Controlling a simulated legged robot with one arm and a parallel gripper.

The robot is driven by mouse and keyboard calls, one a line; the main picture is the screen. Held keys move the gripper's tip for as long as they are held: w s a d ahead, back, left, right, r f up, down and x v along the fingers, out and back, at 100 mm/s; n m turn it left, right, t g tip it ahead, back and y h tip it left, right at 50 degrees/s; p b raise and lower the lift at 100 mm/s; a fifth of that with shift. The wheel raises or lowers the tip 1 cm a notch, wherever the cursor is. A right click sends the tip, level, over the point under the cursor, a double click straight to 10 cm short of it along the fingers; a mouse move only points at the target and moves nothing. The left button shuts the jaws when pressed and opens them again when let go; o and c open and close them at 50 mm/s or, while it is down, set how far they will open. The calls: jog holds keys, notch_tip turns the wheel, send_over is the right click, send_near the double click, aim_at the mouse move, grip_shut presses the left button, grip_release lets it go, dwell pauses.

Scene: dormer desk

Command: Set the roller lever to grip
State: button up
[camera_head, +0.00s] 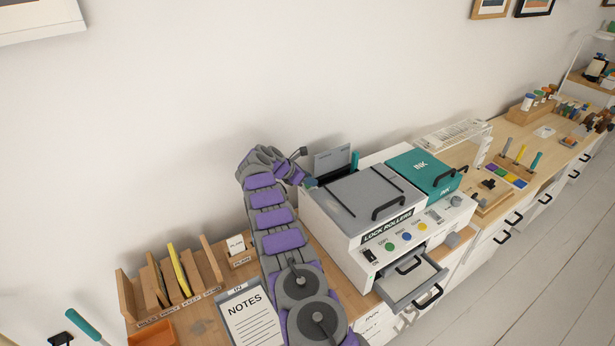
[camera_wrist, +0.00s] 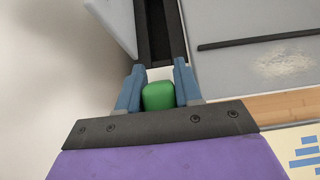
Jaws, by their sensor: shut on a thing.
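The white printer-like machine (camera_head: 335,235) stands on the wooden desk, with a grey lid, a teal lid marked INK and a front label reading LOCK ROLLERS. My gripper (camera_head: 307,183) is at its back left corner. In the wrist view my gripper (camera_wrist: 158,88) has its blue fingers on both sides of a green block-like knob (camera_wrist: 158,97), shut on it. A dark slot (camera_wrist: 160,35) runs away just beyond the knob. The knob looks like the roller lever's end; its shaft and any setting marks are hidden. In the head view my gripper hides the knob.
A teal lid (camera_head: 424,170) and a pulled-out drawer (camera_head: 412,277) are on the machine's right and front. A wooden file rack (camera_head: 205,262) stands left. The wall is close behind.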

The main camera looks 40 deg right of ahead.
jog(key=shift+w+d+r+y+p, duration=0.1)
jog(key=shift+w+r+y+p, duration=0.2)
jog(key=shift+p, duration=0.6)
jog(key=shift+s, duration=0.1)
jog(key=o, duration=0.7)
jog(key=shift+o, duration=1.3)
jog(key=shift+f, duration=0.2)
jog(key=shift+r, duration=0.1)
jog(key=shift+p+v, duration=0.35)
jog(key=shift+v, duration=1)
jog(key=p+v, duration=0.1)
jog(key=v, duration=1.3)
jog(key=shift+r, duration=0.2)
